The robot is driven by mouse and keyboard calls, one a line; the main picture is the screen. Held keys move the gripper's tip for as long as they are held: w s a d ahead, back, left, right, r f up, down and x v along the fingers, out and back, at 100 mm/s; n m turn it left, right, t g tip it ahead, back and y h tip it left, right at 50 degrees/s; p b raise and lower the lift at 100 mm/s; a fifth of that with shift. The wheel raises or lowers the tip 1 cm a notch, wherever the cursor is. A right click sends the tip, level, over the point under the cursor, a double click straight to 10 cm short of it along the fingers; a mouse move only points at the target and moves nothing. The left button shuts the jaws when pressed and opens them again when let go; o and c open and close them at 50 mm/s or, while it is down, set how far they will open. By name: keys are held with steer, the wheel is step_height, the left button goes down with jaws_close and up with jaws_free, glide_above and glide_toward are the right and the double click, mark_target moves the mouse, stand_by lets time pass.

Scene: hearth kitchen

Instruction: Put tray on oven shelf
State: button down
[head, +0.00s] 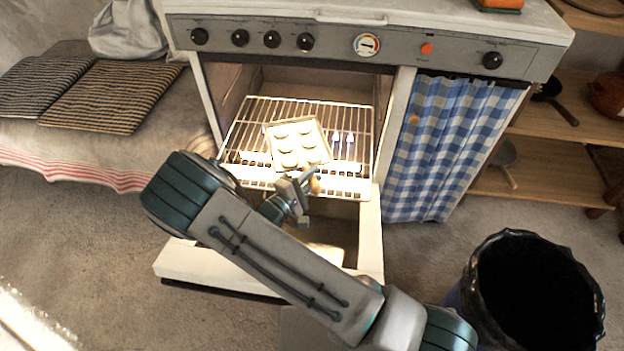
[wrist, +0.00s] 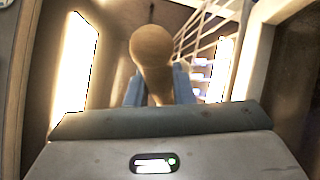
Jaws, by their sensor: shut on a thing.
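The tray (head: 325,157), pale and square with several round pale pieces on it, lies at a slight angle on the wire oven shelf (head: 358,124). The shelf also shows in the wrist view (wrist: 203,35). My gripper (head: 308,184) is at the shelf's front edge, just in front of the tray. It is shut on a tan, rounded wooden handle (wrist: 151,48), which shows between my fingers in the wrist view. In the head view only a small part of this handle (head: 316,186) shows, and I cannot tell what it is attached to.
The oven door (head: 190,262) is folded down below the shelf, partly behind my arm. A blue checked curtain (head: 432,145) hangs right of the oven opening. A black-lined bin (head: 480,270) stands at lower right. A bench with striped cushions (head: 118,92) is at left.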

steer(key=c, duration=1.3)
jaws_free()
steer(key=shift+o, duration=0.2)
